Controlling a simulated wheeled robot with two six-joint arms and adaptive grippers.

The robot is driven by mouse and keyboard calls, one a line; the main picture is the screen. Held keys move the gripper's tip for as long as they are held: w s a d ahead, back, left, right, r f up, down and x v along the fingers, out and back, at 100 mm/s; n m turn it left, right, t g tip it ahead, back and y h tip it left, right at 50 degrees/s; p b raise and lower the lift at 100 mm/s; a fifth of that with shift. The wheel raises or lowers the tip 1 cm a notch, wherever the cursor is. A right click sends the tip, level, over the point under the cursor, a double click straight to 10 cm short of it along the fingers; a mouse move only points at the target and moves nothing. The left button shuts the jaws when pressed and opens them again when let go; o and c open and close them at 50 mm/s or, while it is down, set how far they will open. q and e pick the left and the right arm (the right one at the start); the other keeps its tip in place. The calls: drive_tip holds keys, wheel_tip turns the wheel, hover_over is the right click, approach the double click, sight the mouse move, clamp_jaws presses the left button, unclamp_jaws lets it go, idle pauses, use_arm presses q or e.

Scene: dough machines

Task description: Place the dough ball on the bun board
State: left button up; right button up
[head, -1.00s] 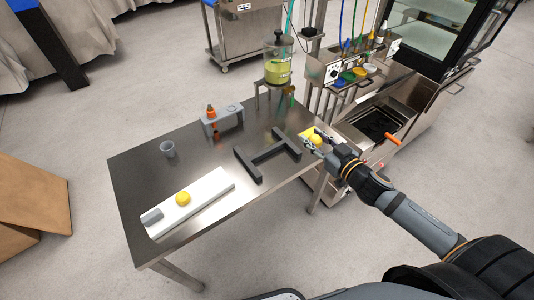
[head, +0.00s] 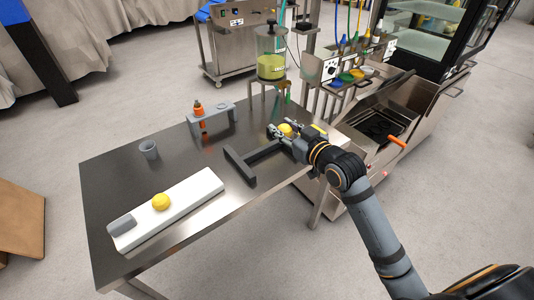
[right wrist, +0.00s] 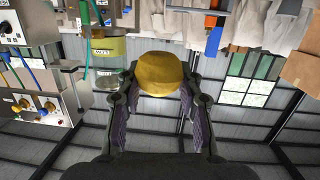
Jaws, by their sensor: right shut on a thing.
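A yellow dough ball (head: 285,129) is between the fingertips of my right gripper (head: 281,132), above the far right part of the steel table. In the right wrist view the dough ball (right wrist: 160,74) fills the gap between the two fingertips of my right gripper (right wrist: 158,88). A long white board (head: 190,205), which looks like the bun board, lies at the table's front left. Another yellow ball (head: 160,202) sits on its middle and a grey block (head: 122,224) on its left end. My left gripper is out of view.
A yellow patch (head: 320,128) shows behind my wrist.

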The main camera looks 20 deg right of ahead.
drive_tip(key=w+a+f, duration=0.1)
drive_tip(key=f, duration=0.1)
drive_tip(key=w+a+f+b, duration=0.1)
drive_tip(key=w+a+f, duration=0.1)
drive_tip(key=f, duration=0.1)
drive_tip(key=shift+w+a+f+b, duration=0.25)
drive_tip(key=shift+a+f+b, duration=0.05)
drive_tip(key=shift+f+b, duration=0.1)
wheel_tip(320, 180, down, 3)
drive_tip(key=shift+w+a+f+b, duration=0.1)
drive_tip(key=shift+a+f+b, duration=0.1)
drive_tip(key=shift+b, duration=0.4)
drive_tip(key=shift+d, duration=0.1)
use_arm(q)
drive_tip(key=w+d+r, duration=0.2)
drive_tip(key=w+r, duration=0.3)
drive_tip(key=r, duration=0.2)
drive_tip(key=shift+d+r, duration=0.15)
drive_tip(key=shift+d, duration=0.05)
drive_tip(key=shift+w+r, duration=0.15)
use_arm(e)
drive_tip(key=shift+f, duration=0.1)
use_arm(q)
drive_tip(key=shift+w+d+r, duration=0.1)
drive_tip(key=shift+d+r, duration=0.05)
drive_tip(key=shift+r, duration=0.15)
use_arm(e)
drive_tip(key=shift+f, duration=0.25)
